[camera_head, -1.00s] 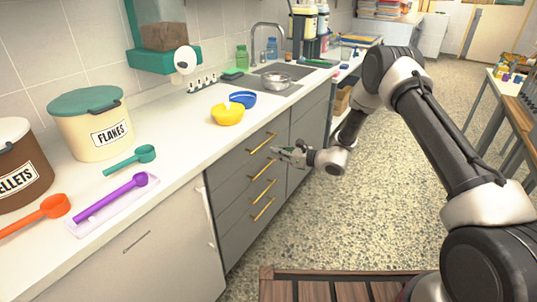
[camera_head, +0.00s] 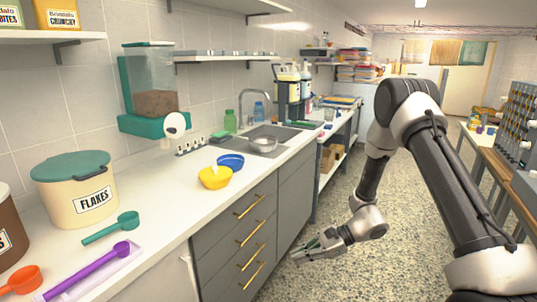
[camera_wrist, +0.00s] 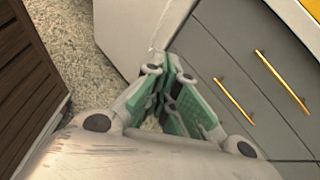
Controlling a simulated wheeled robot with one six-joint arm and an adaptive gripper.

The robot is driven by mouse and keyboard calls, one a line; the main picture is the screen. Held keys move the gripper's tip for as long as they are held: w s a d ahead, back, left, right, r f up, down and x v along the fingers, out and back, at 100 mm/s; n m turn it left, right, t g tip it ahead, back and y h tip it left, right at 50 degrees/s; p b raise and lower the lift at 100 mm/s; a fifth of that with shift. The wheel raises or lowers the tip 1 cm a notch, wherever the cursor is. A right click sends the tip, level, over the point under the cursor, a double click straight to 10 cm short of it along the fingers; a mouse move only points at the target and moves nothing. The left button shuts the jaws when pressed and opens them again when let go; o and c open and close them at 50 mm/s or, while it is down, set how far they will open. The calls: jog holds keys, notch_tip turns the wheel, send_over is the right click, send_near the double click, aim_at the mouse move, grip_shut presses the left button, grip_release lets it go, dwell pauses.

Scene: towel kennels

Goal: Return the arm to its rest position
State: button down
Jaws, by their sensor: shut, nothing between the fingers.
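My gripper (camera_head: 300,256) hangs low over the speckled floor in the head view, in front of and apart from the grey drawer unit (camera_head: 222,240). Its fingers are together with nothing between them. In the wrist view the gripper (camera_wrist: 170,68) shows its green finger pads, with the grey drawer fronts and gold handles (camera_wrist: 234,100) to the right. My arm is bent, with its elbow raised at the right of the head view.
The white counter (camera_head: 165,235) holds a yellow bowl (camera_head: 214,178), a blue bowl (camera_head: 231,161), a flakes tub (camera_head: 75,190) and scoops. A bench (camera_head: 522,186) stands at the right. Floor (camera_head: 340,205) between them is clear.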

jog(key=s+d+r+n+t+h, duration=0.1)
jog(key=s+d+r+n+h, duration=0.3)
jog(key=s+d+r, duration=0.3)
jog(key=s+d+r+n+t+h, duration=0.2)
jog(key=s+d+r+n+h, duration=0.2)
jog(key=r, duration=1.1)
jog(key=s+d+r+n+t+h, duration=0.1)
jog(key=s+d+r+n+h, duration=0.3)
jog(key=s+d+r+n, duration=0.3)
jog(key=s+d+r, duration=0.4)
jog(key=s+d, duration=0.1)
jog(key=d, duration=0.3)
jog(key=shift+d+r+n+t, duration=0.15)
jog(key=shift+r+n+t, duration=0.15)
jog(key=shift+r+t, duration=0.1)
